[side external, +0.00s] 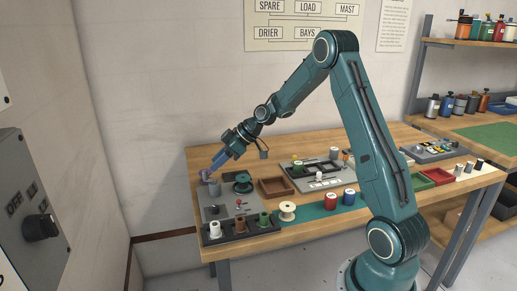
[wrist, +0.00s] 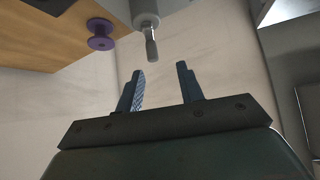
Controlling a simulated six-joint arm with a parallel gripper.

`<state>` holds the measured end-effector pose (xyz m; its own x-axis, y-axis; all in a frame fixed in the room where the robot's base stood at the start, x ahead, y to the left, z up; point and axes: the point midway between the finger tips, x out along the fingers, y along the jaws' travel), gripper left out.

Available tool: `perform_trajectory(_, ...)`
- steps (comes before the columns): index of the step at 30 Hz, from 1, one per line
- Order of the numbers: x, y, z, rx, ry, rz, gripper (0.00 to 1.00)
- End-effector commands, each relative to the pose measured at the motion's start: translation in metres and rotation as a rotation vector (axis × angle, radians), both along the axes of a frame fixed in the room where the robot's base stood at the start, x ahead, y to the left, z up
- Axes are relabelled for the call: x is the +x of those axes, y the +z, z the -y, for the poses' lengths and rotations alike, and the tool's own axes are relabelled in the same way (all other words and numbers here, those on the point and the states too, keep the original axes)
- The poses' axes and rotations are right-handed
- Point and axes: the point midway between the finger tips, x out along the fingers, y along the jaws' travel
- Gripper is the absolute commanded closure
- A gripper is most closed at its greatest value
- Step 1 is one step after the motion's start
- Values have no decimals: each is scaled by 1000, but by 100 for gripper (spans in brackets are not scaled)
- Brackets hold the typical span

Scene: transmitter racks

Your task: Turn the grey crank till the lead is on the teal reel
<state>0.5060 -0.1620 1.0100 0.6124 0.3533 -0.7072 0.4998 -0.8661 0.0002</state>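The teal reel (side external: 242,183) stands on a grey plate at the left end of the bench in the side view. A grey cylinder (side external: 214,189) stands left of it, below my gripper (side external: 211,174). In the wrist view my gripper (wrist: 160,72) is open and empty. A grey cylindrical part (wrist: 145,8) with a metal handle-like pin (wrist: 151,44) shows just beyond the fingertips, apart from them; it looks like the grey crank. I cannot make out the lead. The teal reel is not seen in the wrist view.
A purple reel (wrist: 101,34) sits near the bench edge, left of the fingers in the wrist view. In the side view, a dark rack (side external: 240,231) of small spools stands in front, and a brown tray (side external: 275,188) lies to the right. A cream spool (side external: 287,211) stands nearby.

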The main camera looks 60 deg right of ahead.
Motion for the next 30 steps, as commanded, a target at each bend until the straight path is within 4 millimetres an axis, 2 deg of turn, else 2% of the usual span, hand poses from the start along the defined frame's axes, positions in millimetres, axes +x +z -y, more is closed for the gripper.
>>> perform_trajectory(16, -45, 52, 26, -2, -3, 2, 62)
perform_trajectory(30, -62, 79, -21, -38, -26, -79, 62)
